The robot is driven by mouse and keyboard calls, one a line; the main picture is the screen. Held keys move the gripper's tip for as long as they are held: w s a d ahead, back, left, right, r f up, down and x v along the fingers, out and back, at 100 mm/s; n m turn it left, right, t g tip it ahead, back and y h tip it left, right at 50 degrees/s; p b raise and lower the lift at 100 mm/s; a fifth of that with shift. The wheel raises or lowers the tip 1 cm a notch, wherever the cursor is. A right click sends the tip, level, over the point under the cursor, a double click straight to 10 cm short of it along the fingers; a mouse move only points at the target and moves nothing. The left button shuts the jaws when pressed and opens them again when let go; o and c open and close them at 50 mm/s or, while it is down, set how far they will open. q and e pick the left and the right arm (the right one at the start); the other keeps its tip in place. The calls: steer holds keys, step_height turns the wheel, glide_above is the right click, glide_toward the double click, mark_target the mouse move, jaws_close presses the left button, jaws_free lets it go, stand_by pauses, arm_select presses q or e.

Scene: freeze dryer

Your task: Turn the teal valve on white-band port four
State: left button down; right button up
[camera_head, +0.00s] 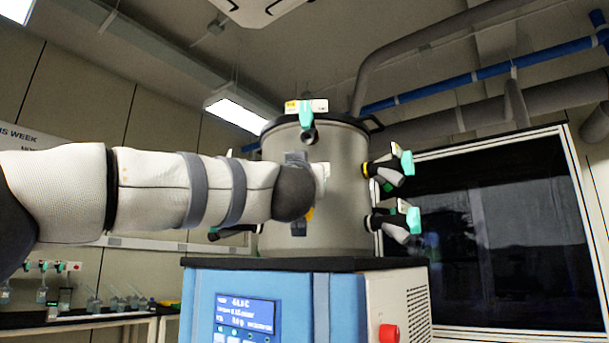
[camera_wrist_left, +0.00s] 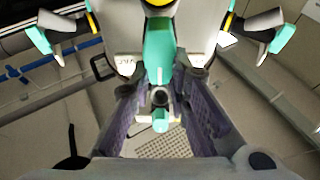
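The freeze dryer's grey metal drum (camera_head: 345,150) carries several black ports with teal valve handles. My left gripper (camera_head: 308,195) is at the drum's front, one finger above the other in the head view, and hides most of the port there. In the left wrist view, my left gripper (camera_wrist_left: 158,88) has its fingers apart on either side of a teal handle (camera_wrist_left: 158,52); contact cannot be told. A smaller teal handle (camera_wrist_left: 160,122) shows farther back between the fingers. Port numbers are unreadable, and the front port's band colour is hidden. My right gripper is not in view.
Other teal valves stick out at the drum's top (camera_head: 306,115), upper right (camera_head: 403,160) and lower right (camera_head: 413,220). The upper right port has a yellow band. The blue and white cabinet (camera_head: 310,305) is below, with a red knob (camera_head: 389,333). A dark glass-fronted enclosure (camera_head: 490,235) stands right.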

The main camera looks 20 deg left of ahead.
arm_select(q)
steer(key=shift+n, duration=0.5)
steer(key=n+g+y, duration=0.1)
steer(key=n+y, duration=0.1)
steer(key=n, duration=0.3)
steer(key=n+g+y, duration=0.2)
steer(key=n, duration=0.3)
steer(key=n+g+y, duration=0.1)
steer(key=n+y, duration=0.1)
steer(key=n, duration=0.3)
steer(key=shift+a+f+g, duration=0.25)
steer(key=shift+a+g, duration=0.05)
steer(key=shift+g, duration=0.1)
steer(key=shift+n, duration=0.3)
steer(key=c, duration=1.5)
jaws_free()
steer(key=v, duration=1.2)
